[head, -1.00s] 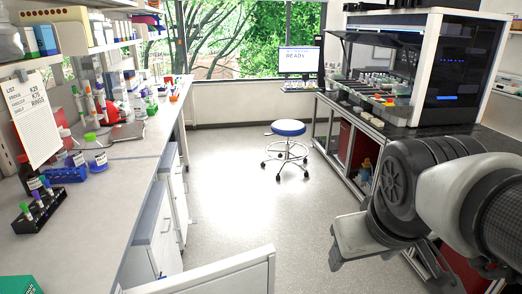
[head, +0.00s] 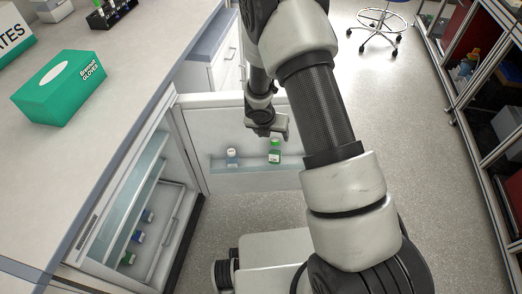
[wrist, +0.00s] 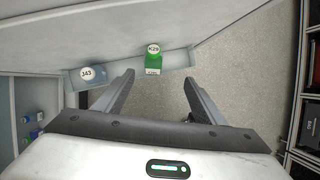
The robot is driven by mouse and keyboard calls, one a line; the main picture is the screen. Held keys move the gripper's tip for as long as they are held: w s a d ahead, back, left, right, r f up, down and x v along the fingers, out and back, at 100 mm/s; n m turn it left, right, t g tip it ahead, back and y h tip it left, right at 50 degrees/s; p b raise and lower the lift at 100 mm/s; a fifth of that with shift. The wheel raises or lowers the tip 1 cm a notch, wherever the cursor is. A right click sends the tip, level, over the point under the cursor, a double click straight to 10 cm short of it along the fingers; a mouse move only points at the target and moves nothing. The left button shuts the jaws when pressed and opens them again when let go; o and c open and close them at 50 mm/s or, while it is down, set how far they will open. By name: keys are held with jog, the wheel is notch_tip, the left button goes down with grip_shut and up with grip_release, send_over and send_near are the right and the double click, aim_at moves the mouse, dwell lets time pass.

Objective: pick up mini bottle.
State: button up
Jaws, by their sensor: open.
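Two small bottles stand in the door shelf of the open fridge. One is green, with a green cap (head: 275,145), marked K29 on its lid in the wrist view (wrist: 153,66). The other has a pale cap and a bluish body (head: 232,158) and is marked J43 in the wrist view (wrist: 92,77). My gripper (wrist: 158,78) is open and empty. In the wrist view the green bottle lies just beyond and between the fingertips, the J43 bottle left of them. In the head view my gripper (head: 270,132) is close above the green bottle; its fingertips are hard to make out.
The fridge door (head: 205,120) is open beside the counter (head: 120,110). Several more small bottles (head: 138,237) stand inside the fridge. A green glove box (head: 60,85) and a dark tube rack (head: 110,14) are on the counter. Floor is free right of my arm.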

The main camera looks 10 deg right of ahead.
aim_at(274, 149)
jog(key=shift+n, duration=0.4)
jog(key=b+x, duration=0.1)
jog(key=x, duration=0.3)
jog(key=b+x, duration=0.1)
jog(key=x, duration=0.3)
jog(key=s+a+b+x, duration=0.1)
jog(key=x, duration=0.3)
jog(key=shift+w+f, duration=0.1)
jog(key=shift+f, duration=0.4)
jog(key=x, duration=0.2)
jog(key=b+x, duration=0.1)
jog(key=x, duration=0.3)
jog(key=shift+w+a+f, duration=0.2)
jog(key=shift+w+a, duration=0.05)
jog(key=shift+a, duration=0.05)
jog(key=c, duration=1.3)
jog(key=shift+r, duration=0.15)
